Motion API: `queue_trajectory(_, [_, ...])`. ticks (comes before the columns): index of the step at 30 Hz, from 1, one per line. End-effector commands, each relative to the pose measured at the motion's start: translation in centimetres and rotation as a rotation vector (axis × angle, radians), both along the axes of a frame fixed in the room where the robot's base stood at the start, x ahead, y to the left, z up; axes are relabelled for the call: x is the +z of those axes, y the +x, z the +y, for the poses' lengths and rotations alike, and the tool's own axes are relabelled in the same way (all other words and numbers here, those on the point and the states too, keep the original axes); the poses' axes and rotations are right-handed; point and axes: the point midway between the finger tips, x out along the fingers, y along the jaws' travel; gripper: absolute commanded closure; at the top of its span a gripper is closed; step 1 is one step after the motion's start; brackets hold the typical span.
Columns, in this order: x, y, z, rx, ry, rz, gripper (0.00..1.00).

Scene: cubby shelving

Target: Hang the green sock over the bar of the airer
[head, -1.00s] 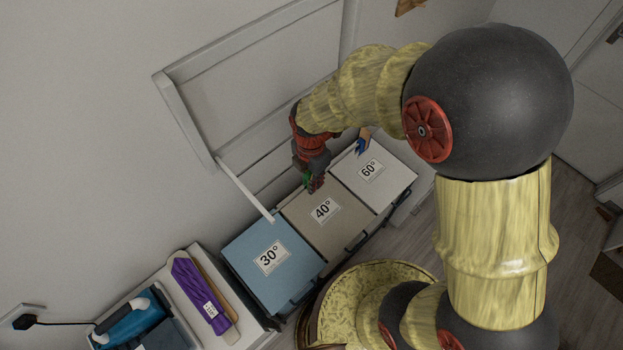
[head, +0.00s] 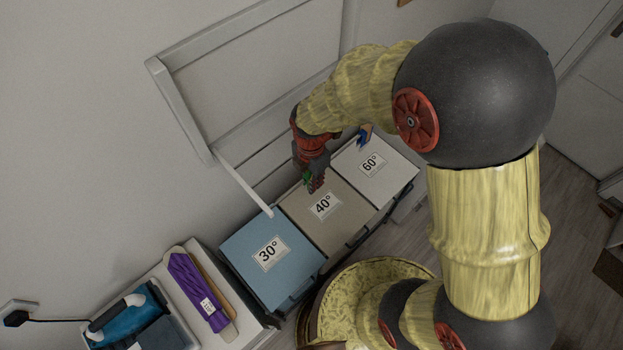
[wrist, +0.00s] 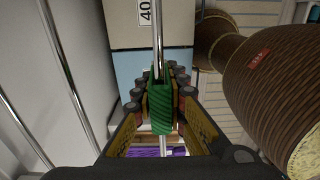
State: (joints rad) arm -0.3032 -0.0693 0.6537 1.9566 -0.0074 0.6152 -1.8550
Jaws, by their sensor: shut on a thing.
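The green sock (wrist: 160,105) is ribbed and held between the fingers of my gripper (wrist: 160,100), which is shut on it. In the wrist view the sock lies in line with a thin metal bar (wrist: 157,35) of the airer and covers part of it. I cannot tell whether the sock touches the bar or is above it. In the head view my gripper (head: 314,182) is in front of the wall airer (head: 190,110), with only a little green of the sock (head: 306,178) showing. The airer's white side arm (head: 243,183) sticks out to the left of my gripper.
Below are three lidded bins: blue 30° (head: 290,275), beige 40° (head: 345,215) and white 60° (head: 395,185). More metal bars (wrist: 65,65) run on the left in the wrist view. A purple item (head: 195,290) and a blue iron (head: 125,318) lie at lower left.

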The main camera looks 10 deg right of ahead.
Motion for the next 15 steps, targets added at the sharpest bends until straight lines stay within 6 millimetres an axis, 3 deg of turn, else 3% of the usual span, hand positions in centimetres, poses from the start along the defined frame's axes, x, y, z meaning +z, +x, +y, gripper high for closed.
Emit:
queue_trajectory(13, [-0.41, 0.03, 0.00, 0.000, 0.001, -0.001, 1.00])
queue_trajectory(14, [-0.42, 0.03, 0.00, 0.000, 0.001, -0.001, 0.85])
queue_trajectory(15, [-0.41, 0.03, 0.00, 0.000, 0.001, -0.001, 0.82])
